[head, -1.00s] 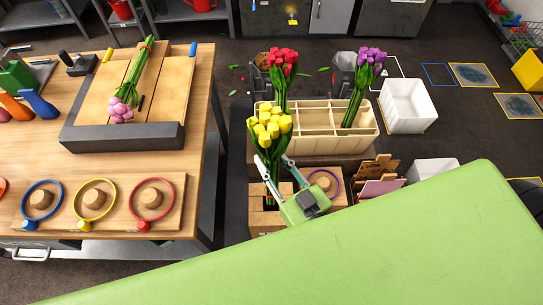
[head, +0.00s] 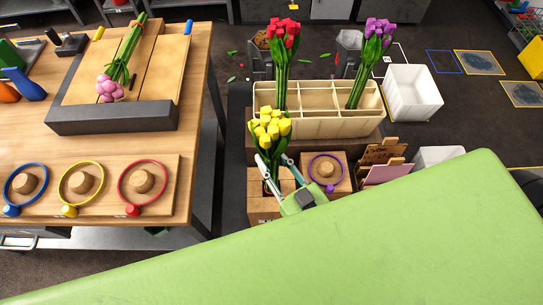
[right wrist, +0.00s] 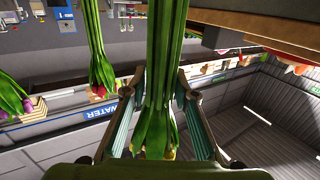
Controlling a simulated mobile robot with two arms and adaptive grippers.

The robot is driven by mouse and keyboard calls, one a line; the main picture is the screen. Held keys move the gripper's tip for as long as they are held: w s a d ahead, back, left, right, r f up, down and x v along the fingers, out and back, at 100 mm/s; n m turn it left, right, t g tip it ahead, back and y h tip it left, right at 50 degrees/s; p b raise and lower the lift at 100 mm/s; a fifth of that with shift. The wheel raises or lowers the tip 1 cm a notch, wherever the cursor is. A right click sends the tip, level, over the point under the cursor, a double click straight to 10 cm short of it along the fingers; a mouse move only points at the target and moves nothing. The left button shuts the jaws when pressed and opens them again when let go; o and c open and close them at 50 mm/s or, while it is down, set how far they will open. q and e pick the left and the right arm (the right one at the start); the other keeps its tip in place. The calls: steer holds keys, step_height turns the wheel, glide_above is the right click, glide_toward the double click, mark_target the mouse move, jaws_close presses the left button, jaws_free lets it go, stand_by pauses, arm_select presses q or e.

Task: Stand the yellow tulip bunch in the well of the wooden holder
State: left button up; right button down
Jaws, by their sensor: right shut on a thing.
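The yellow tulip bunch (head: 270,125) is upright in the head view, heads up, in front of the pale wooden holder (head: 345,128). My right gripper (head: 275,170) is shut on its green stems, which also show between the fingers (right wrist: 155,110) in the right wrist view. The holder has several compartments. A red tulip bunch (head: 281,75) stands at its left end and a purple bunch (head: 365,70) towards its right. The lower ends of the yellow bunch's stems are hidden behind my gripper in the head view. My left gripper is not in view.
A brown box (head: 262,205) lies below my right gripper, beside a box with a purple ring (head: 326,170). A white bin (head: 412,93) stands right of the holder. The workbench (head: 105,150) at left bears a pink tulip bunch (head: 118,75). My green body covers the lower right.

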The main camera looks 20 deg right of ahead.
mark_target(275, 181)
steer(key=shift+f+b, duration=2.5)
steer(key=shift+f, duration=1.75)
steer(key=shift+f+b, duration=0.25)
steer(key=shift+b, duration=0.05)
steer(key=c, duration=1.6)
jaws_free()
steer(key=shift+o, duration=0.2)
steer(key=o, duration=0.6)
steer(key=shift+o, duration=0.2)
